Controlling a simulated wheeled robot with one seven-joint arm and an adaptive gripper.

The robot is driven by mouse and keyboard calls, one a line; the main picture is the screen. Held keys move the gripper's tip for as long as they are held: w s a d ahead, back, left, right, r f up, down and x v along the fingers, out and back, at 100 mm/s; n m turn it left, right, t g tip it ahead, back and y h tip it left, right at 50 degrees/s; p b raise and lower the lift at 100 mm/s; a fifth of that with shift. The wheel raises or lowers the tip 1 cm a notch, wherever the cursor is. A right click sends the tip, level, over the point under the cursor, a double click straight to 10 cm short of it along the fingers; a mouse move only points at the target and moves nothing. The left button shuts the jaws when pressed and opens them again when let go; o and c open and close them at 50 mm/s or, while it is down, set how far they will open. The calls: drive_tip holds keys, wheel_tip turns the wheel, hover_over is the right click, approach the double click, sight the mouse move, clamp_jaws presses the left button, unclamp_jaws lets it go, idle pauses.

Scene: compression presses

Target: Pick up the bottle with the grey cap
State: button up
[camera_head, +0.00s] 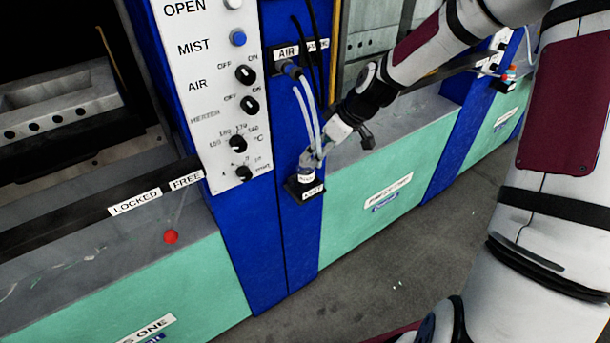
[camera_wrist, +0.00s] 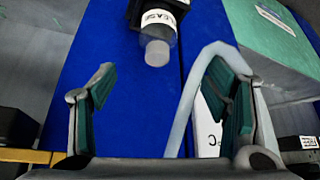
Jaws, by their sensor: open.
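The bottle with the grey cap (camera_wrist: 157,53) sits in a black holder (camera_head: 313,192) on the blue column. In the wrist view its clear neck and a label ending in "EASE" show, with the cap towards me. My gripper (camera_wrist: 161,92) is open and empty, with one dark green padded finger on each side and the bottle beyond the fingertips, roughly centred between them. I see no contact in the wrist view.
A pale hose (camera_wrist: 188,95) arcs beside the right finger in the wrist view. In the head view, pale hoses (camera_head: 305,110) hang from the AIR fitting close to my gripper. A control panel (camera_head: 210,95) with knobs stands to the left.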

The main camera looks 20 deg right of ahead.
sight(305, 166)
drive_tip(key=x, duration=1)
drive_tip(key=shift+w+d+f, duration=0.1)
drive_tip(key=shift+f, duration=0.15)
drive_tip(key=c, duration=1.2)
